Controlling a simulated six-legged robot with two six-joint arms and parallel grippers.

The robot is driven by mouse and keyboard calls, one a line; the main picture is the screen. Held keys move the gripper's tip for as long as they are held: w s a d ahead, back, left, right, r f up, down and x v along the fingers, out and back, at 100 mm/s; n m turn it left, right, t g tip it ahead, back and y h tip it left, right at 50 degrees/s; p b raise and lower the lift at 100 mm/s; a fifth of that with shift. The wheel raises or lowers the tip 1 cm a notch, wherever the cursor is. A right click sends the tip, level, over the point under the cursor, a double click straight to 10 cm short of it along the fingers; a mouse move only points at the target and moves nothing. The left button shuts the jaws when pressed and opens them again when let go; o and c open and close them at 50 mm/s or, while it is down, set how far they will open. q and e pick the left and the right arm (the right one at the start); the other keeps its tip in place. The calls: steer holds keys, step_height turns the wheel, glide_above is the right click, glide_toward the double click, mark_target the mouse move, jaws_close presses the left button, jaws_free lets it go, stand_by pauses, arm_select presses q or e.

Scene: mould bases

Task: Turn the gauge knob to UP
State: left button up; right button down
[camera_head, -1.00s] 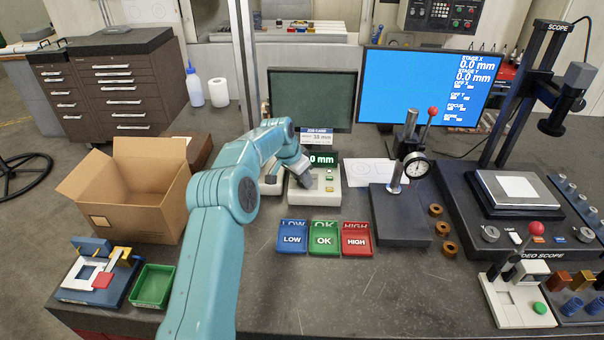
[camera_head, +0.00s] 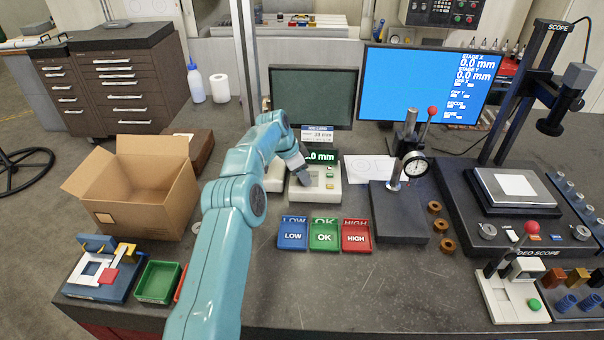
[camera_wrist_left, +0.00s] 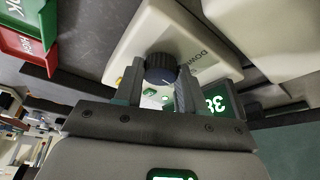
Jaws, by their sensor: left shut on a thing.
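The gauge (camera_head: 318,196) is a cream box with a green-lit display (camera_head: 320,156) and small buttons, on the bench behind the coloured bins. Its dark round knob (camera_wrist_left: 162,66) shows in the left wrist view, with the word DOWN printed beside it; no UP label is readable. My left gripper (camera_head: 304,181) reaches down to the left part of the gauge, and the arm hides some of the box. In the left wrist view its two fingers (camera_wrist_left: 158,88) are shut on the knob, one on each side. My right gripper is not in view.
Blue LOW, green OK and red HIGH bins (camera_head: 324,235) stand in front of the gauge. A dial gauge stand (camera_head: 400,215) is to its right, a dark monitor (camera_head: 312,95) behind it. An open cardboard box (camera_head: 140,205) stands left. The front bench middle is clear.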

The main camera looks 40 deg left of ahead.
arm_select(q)
steer(key=shift+r, duration=0.2)
steer(key=o, duration=1.1)
steer(key=shift+c, duration=0.2)
steer(key=shift+f, duration=0.1)
steer(key=v, duration=1.6)
